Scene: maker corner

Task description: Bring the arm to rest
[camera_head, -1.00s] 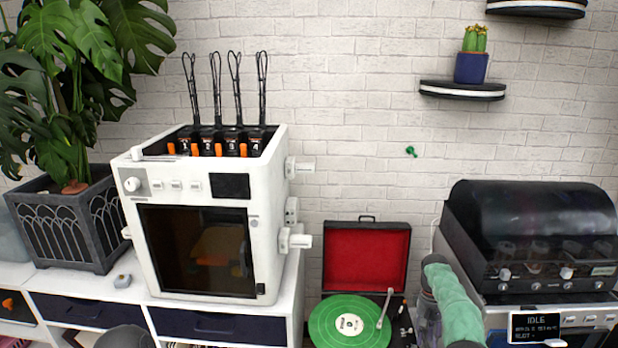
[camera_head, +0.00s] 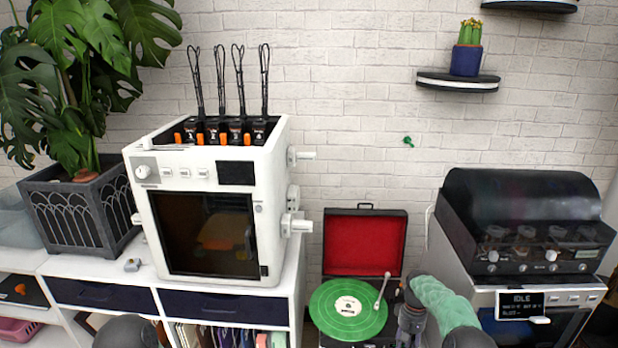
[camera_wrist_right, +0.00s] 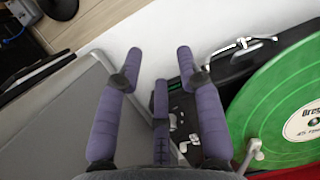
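My right arm (camera_head: 442,300) comes in at the bottom right of the head view with a green covering. Its gripper (camera_head: 411,318) points down in the gap between the record player and the white machine on the right. In the right wrist view the purple fingers of my right gripper (camera_wrist_right: 161,62) are spread apart, with nothing held between them. My left gripper is not in view.
The open record player (camera_head: 365,245) with its green record (camera_head: 347,309) is just left of my right gripper. The dark-lidded machine (camera_head: 520,215) stands to the right. A white printer-like box (camera_head: 205,215) and a potted plant (camera_head: 75,210) stand on the left.

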